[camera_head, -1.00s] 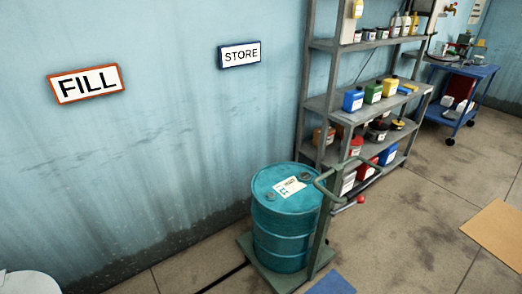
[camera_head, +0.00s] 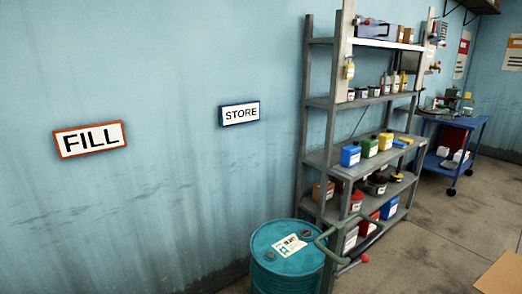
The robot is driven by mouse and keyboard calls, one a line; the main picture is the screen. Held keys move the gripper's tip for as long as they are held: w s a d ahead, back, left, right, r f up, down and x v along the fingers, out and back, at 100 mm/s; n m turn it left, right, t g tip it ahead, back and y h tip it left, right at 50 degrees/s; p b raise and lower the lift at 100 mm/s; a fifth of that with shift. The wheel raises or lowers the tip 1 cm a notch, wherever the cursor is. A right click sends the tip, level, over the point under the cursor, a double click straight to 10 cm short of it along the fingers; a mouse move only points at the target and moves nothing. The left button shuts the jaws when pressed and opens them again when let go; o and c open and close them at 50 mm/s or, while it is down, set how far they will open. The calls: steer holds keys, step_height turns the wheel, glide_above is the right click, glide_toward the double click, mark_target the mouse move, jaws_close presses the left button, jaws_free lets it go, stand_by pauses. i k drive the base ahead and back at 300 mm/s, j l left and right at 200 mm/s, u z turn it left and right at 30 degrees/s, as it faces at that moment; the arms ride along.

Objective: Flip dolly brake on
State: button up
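A teal drum (camera_head: 272,262) with a white label on its lid stands at the bottom of the picture, cut off by the lower edge. The green-grey dolly handle (camera_head: 319,243) rises beside the drum on its right. The dolly's base is out of the picture. A short lever with a red knob (camera_head: 364,258) sticks out to the right behind the handle. It may be the dolly brake, but I cannot tell its setting. My gripper is not in view.
A grey metal shelf rack (camera_head: 322,103) with bottles and coloured cans stands against the wall behind the drum. A blue cart (camera_head: 448,165) is farther right. FILL (camera_head: 90,139) and STORE (camera_head: 240,114) signs hang on the wall.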

mark_target(364, 258)
steer(key=i+l+z, duration=0.3)
steer(key=i, duration=0.45)
steer(key=i+l+z, duration=0.1)
steer(key=l, duration=0.3)
steer(key=i+l+z, duration=0.1)
steer(key=l, duration=0.3)
